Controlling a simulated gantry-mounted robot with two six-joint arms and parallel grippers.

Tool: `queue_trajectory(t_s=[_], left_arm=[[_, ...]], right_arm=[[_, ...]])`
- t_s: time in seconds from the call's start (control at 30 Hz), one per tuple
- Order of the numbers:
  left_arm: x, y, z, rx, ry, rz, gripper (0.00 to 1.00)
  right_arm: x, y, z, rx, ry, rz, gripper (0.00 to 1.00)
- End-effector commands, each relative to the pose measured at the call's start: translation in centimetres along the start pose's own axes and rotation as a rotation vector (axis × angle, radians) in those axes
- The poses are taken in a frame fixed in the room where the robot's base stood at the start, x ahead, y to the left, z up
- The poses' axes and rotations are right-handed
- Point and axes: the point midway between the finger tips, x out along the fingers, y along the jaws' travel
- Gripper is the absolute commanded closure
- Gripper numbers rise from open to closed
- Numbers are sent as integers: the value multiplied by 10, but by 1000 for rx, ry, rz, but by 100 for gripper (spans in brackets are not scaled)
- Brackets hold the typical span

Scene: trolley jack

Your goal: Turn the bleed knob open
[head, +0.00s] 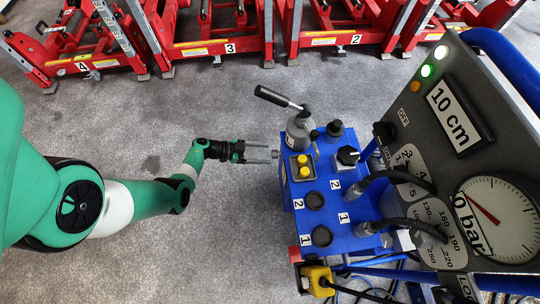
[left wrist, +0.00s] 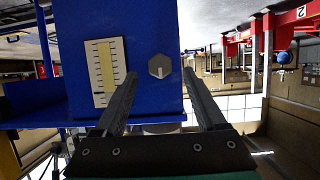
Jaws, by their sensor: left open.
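The bleed knob (left wrist: 159,66) is a small grey hexagonal knob with a light mark, on the blue side wall of the pump unit (left wrist: 205,30). In the head view the knob (head: 275,154) is a tiny grey shape on the left side of the blue unit (head: 325,185). My left gripper (head: 274,153) is open and level, pointing right at that wall. In the left wrist view its fingertips (left wrist: 159,73) lie on either side of the knob with a gap to each. I cannot tell whether they reach past its face. My right gripper is not in view.
A scale gauge (left wrist: 104,72) sits beside the knob on the same wall. A grey panel with a dial (head: 497,218) stands right. Red jacks (head: 210,45) line the back; floor is clear left.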

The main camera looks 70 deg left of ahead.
Motion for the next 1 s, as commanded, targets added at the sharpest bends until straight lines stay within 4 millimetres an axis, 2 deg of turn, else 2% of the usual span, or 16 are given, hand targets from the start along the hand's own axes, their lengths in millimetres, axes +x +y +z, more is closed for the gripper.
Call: queue_trajectory(t_s=[0.03, 0.2, 0.5, 0.9, 1.0], left_arm=[[12, 1, 5, 4, 0, 3, 27], [29, 0, 2, 2, 0, 0, 27], [31, 0, -1, 0, 0, -1, 29], [31, 0, 0, 0, 0, -1, 100], [31, 0, 0, 0, 0, -1, 100]], right_arm=[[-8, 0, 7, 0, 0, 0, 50], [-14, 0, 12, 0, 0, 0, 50], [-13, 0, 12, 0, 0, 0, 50], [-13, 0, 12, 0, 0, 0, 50], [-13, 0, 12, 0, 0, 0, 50]])
